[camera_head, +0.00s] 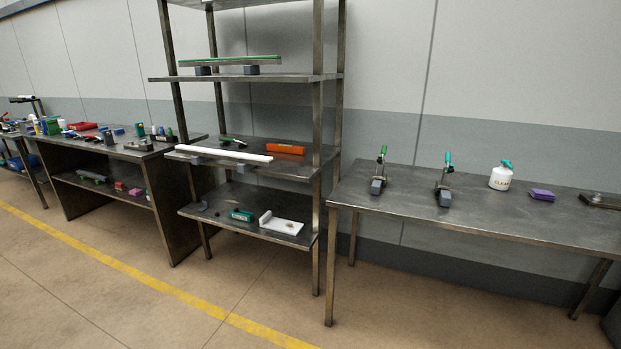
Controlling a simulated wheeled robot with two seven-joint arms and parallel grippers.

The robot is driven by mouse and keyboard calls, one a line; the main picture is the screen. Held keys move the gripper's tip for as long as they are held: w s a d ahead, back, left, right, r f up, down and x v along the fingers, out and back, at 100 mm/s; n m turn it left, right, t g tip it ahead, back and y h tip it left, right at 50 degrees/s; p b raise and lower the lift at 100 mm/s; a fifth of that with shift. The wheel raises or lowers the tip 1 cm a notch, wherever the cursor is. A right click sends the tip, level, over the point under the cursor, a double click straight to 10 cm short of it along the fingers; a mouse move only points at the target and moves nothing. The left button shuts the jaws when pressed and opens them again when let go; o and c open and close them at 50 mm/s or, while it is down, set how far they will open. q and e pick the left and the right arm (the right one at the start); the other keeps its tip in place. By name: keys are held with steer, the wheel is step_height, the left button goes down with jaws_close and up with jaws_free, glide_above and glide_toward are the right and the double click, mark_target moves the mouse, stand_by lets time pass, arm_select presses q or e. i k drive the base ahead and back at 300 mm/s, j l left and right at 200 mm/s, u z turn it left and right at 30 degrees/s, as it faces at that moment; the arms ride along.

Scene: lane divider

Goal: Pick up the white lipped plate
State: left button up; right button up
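A white plate with a raised lip (284,225) lies on the lower shelf (222,218) of the metal rack, near its right front. The lip stands at the plate's left end, and a small brownish spot shows on its flat part. A green box (241,215) lies just left of it, apart from it. Neither of my grippers shows in this view.
A long white bar (224,153) and an orange block (285,149) lie on the middle shelf. A steel table (400,205) with clamps, a white bottle (501,178) and purple pads (541,195) stands right. A cluttered bench is left. The floor in front is clear.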

mark_target(269, 223)
steer(key=i+j, duration=0.2)
steer(key=i, duration=0.25)
steer(key=i+j, duration=0.25)
steer(key=i, duration=0.25)
steer(key=i+j+u, duration=0.1)
steer(key=i, duration=0.35)
steer(key=j, duration=0.1)
